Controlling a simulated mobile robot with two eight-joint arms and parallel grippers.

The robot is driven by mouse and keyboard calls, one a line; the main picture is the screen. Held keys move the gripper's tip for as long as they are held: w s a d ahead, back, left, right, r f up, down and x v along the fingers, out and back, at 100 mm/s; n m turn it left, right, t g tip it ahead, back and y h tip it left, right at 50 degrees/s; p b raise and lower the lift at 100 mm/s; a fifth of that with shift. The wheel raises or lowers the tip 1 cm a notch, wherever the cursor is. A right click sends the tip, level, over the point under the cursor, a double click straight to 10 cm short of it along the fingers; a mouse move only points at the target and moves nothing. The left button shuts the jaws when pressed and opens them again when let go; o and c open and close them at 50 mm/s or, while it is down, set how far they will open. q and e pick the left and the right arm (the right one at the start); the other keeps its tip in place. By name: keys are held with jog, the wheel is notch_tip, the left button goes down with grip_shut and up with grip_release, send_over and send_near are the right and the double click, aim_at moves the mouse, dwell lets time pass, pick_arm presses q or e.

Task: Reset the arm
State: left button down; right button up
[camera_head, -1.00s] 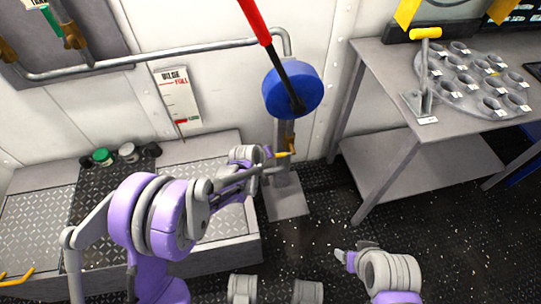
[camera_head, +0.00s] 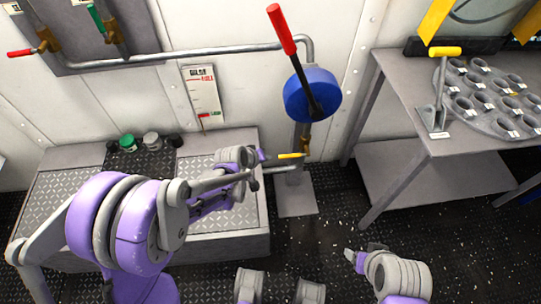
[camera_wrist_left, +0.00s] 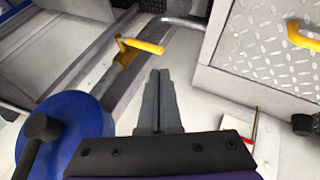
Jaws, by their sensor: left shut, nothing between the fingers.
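My left arm reaches in from the left in the head view. Its gripper (camera_head: 260,156) is beside the pipe of the blue pump, left of the yellow valve handle (camera_head: 290,156). In the left wrist view its two grey fingers (camera_wrist_left: 159,74) are together with nothing between them. The yellow handle (camera_wrist_left: 140,47) lies ahead and left of the fingertips there, apart from them. My right gripper (camera_head: 350,254) is low at the right above the dark floor; its finger gap is too small to make out.
The blue pump (camera_head: 298,100) with its red-handled lever (camera_head: 280,29) stands at the wall. A grey table (camera_head: 390,75) with a yellow-topped lever (camera_head: 445,51) is at right. The floor (camera_head: 310,240) between is clear.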

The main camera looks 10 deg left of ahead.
dwell(0.5)
pick_arm(q)
jog(key=s+a+r+m+g+y, duration=0.1)
jog(key=s+a+r+m, duration=0.15)
jog(key=s, duration=0.75)
jog(key=s+a+r+m+g+y, duration=0.1)
jog(key=s+r, duration=0.3)
jog(key=s, duration=0.5)
jog(key=s+a+r+m+g+y, duration=0.1)
jog(key=s+a+r+m, duration=0.15)
jog(key=s, duration=0.75)
notch_tip(320, 180, up, 22)
jog(key=w+t+p, duration=0.1)
jog(key=w+p, duration=0.1)
jog(key=p, duration=1.7)
jog(key=shift+w+d+n, duration=0.15)
jog(key=shift+d+n, duration=0.05)
jog(key=shift+n, duration=0.2)
pick_arm(e)
notch_tip(320, 180, up, 22)
jog(key=w+t, duration=0.1)
jog(key=shift+w+f, duration=0.15)
jog(key=shift+w, duration=0.2)
